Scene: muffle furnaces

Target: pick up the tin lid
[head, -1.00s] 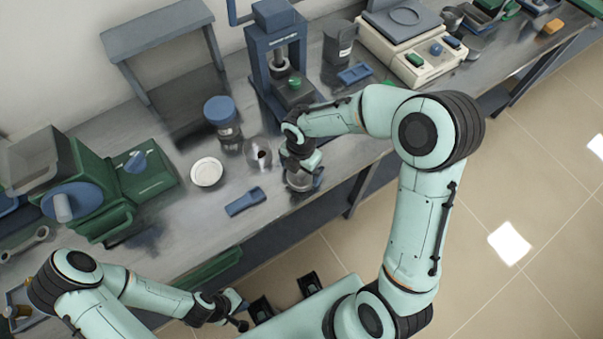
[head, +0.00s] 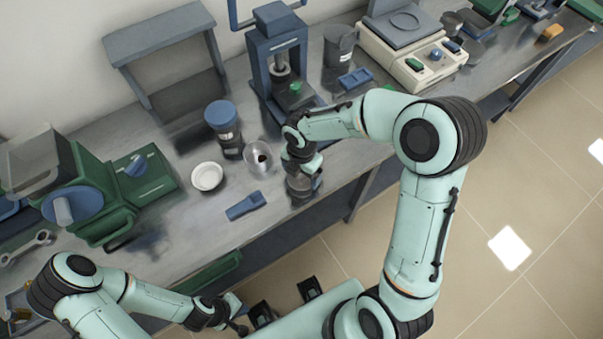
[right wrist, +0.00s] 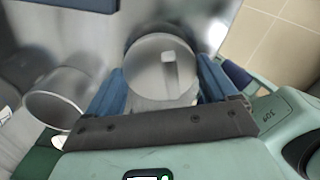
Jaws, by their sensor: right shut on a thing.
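The tin lid (right wrist: 160,68) is a round, shiny grey disc between the blue fingers of my right gripper (right wrist: 162,88) in the right wrist view. The gripper is shut on it. In the head view my right gripper (head: 303,168) is at the bench's front edge, its fingers partly hidden by the wrist. A dark round tin (head: 303,192) shows just below it; whether the lid touches it I cannot tell. My left gripper (head: 238,312) is low in front of the bench, away from the lid; its jaw opening is unclear.
An open clear cup (head: 257,157) stands close left of my right gripper, also in the right wrist view (right wrist: 58,98). Near it are a white dish (head: 207,176), a blue-capped jar (head: 224,128) and a blue block (head: 245,205). A blue press (head: 277,55) stands behind.

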